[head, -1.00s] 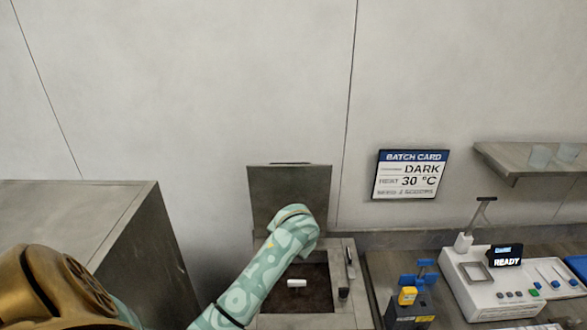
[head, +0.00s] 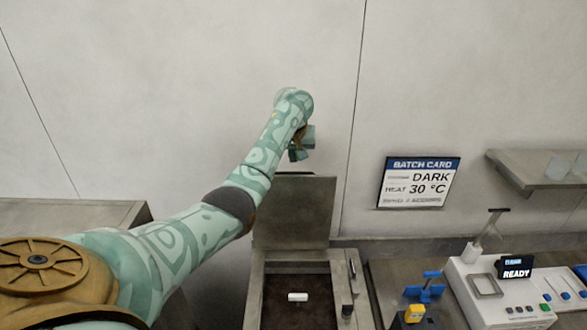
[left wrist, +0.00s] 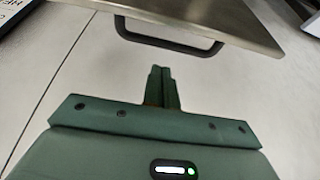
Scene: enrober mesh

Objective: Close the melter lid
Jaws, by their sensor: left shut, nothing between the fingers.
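The melter (head: 255,290) stands below the wall with its dark well uncovered. Its grey metal lid (head: 295,215) stands upright, open, at the back of the well. In the left wrist view the lid (left wrist: 225,14) fills the top, with a dark bar handle (left wrist: 170,42) along its edge. My left gripper (head: 301,154) is above the lid's top edge, shut and empty. In the left wrist view its closed fingers (left wrist: 162,84) point towards the handle and look apart from it. My right gripper is out of view.
A small white piece (head: 298,297) shows in the well. A batch card (head: 418,183) hangs on the wall, left of a shelf (head: 535,170). A white device (head: 495,292) and a blue-and-yellow item (head: 418,305) stand right of the melter. The wall behind is close.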

